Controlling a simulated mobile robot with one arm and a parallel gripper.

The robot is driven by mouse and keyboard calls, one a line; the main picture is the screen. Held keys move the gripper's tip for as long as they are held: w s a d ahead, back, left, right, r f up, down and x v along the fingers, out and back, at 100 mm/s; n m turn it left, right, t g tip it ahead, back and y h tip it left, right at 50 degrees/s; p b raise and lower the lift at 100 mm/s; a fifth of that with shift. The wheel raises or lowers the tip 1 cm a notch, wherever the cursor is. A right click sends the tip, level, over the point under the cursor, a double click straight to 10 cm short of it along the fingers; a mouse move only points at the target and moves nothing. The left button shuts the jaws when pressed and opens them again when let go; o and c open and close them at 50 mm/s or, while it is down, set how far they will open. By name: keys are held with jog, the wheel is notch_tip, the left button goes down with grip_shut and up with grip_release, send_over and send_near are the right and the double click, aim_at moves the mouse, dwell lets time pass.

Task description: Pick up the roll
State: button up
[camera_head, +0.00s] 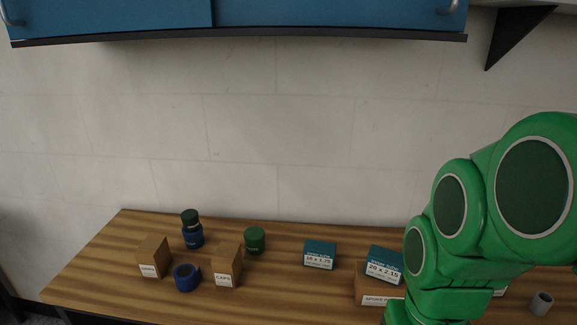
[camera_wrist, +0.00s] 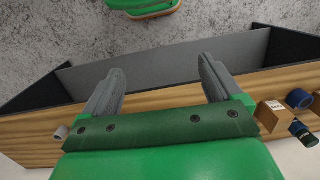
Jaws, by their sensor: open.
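A blue roll (camera_head: 187,277) with a dark centre lies near the front edge of the wooden bench, between two brown boxes. It also shows at the right edge of the wrist view (camera_wrist: 299,98). A small pale grey cylinder (camera_head: 541,303), perhaps also a roll, stands at the bench's right end; it shows at the left in the wrist view (camera_wrist: 61,132). My gripper (camera_wrist: 160,72) is open, with nothing between its fingers, and apart from both. In the head view my green arm covers the right side and the gripper cannot be made out.
Brown boxes (camera_head: 154,257) and (camera_head: 227,265) flank the blue roll closely. A blue jar with a green lid (camera_head: 193,236) and a green can (camera_head: 255,241) stand behind. Teal boxes (camera_head: 320,255) and (camera_head: 384,264) are further right. A blue cabinet (camera_head: 340,14) hangs above.

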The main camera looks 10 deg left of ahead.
jog(key=w+a+r+m+t+y, duration=0.35)
jog(key=w+a, duration=0.35)
jog(key=a, duration=0.5)
jog(key=w+a+r+m+t+y, duration=0.2)
jog(key=w+a+r+m+y, duration=0.3)
jog(key=a, duration=0.7)
jog(key=w+a+r+m+t+y, duration=0.1)
jog(key=w+a+m+t+y, duration=0.15)
jog(key=w+a, duration=0.75)
jog(key=m+t+h, duration=0.5)
jog(key=m, duration=1.4)
send_over(185, 275)
jog(key=s+d, duration=0.2)
jog(key=s, duration=0.1)
notch_tip(185, 275, down, 13)
notch_tip(185, 275, down, 14)
jog(key=shift+s+a+f, duration=0.1)
jog(key=shift+s+a, duration=0.05)
